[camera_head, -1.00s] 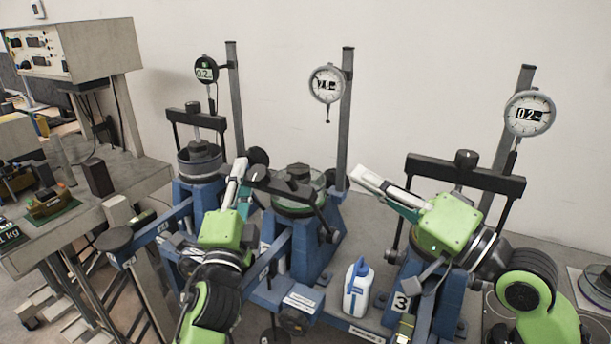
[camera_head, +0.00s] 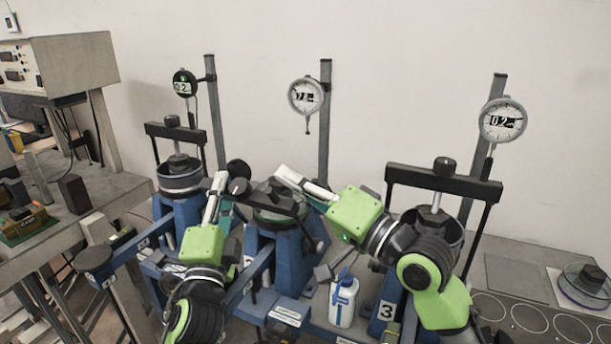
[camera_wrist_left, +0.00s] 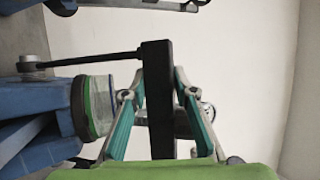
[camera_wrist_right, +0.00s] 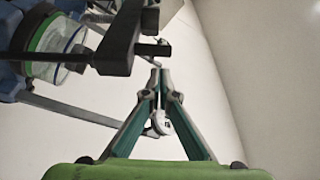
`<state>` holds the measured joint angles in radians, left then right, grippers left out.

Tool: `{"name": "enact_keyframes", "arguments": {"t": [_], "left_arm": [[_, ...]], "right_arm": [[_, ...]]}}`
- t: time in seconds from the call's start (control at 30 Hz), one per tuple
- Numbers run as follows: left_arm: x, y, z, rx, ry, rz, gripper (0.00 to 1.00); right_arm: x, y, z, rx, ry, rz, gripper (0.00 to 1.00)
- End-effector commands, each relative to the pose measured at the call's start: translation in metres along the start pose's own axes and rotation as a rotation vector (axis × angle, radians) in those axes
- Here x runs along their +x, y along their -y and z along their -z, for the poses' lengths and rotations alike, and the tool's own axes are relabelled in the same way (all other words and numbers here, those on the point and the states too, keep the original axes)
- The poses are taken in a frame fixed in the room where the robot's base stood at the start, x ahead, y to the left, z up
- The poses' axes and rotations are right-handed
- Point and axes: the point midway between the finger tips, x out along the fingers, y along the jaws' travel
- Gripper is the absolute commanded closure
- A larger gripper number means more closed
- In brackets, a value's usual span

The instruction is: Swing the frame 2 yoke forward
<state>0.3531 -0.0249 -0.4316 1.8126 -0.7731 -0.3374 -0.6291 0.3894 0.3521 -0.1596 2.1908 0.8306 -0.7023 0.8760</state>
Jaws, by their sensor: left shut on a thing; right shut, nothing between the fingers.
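The frame 2 yoke, a black bar (camera_head: 283,202), lies low across the middle blue stand (camera_head: 272,250), by its green-rimmed cup. My left gripper (camera_head: 219,184) is at the yoke's left end. In the left wrist view the dark bar (camera_wrist_left: 158,110) passes between the fingers of my left gripper (camera_wrist_left: 160,80), which is shut on it. My right gripper (camera_head: 282,174) is shut and empty, just behind and above the yoke in the head view. In the right wrist view its closed fingertips (camera_wrist_right: 160,74) are close to a black bar end (camera_wrist_right: 122,40); contact cannot be told.
Frame 1 (camera_head: 180,180) stands left and frame 3 (camera_head: 445,180) right, both with upright yokes. A dial gauge (camera_head: 306,96) hangs above frame 2 on a grey post (camera_head: 325,120). A white bottle (camera_head: 342,303) stands in front, between frames 2 and 3.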

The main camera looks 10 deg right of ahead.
Motion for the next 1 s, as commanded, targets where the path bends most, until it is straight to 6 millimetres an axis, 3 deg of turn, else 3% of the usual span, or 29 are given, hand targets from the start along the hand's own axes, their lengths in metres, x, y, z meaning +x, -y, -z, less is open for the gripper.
{"name": "enact_keyframes", "arguments": {"t": [0.2, 0.6, 0.8, 1.0], "left_arm": [[-0.001, -0.005, -0.001, -0.001, 0.003, -0.01, 1.0], [-0.001, -0.005, -0.001, -0.001, 0.003, -0.01, 1.0], [-0.001, -0.005, -0.001, -0.001, 0.004, -0.01, 1.0], [0.0, -0.003, 0.0, -0.002, 0.0, -0.005, 1.0]], "right_arm": [[-0.006, 0.0, -0.017, 0.0, -0.001, 0.001, 1.0], [-0.008, 0.0, -0.02, -0.004, -0.001, 0.002, 1.0], [-0.013, 0.0, -0.037, -0.054, 0.004, 0.02, 1.0], [-0.013, 0.001, -0.04, -0.053, 0.01, 0.022, 1.0]]}}
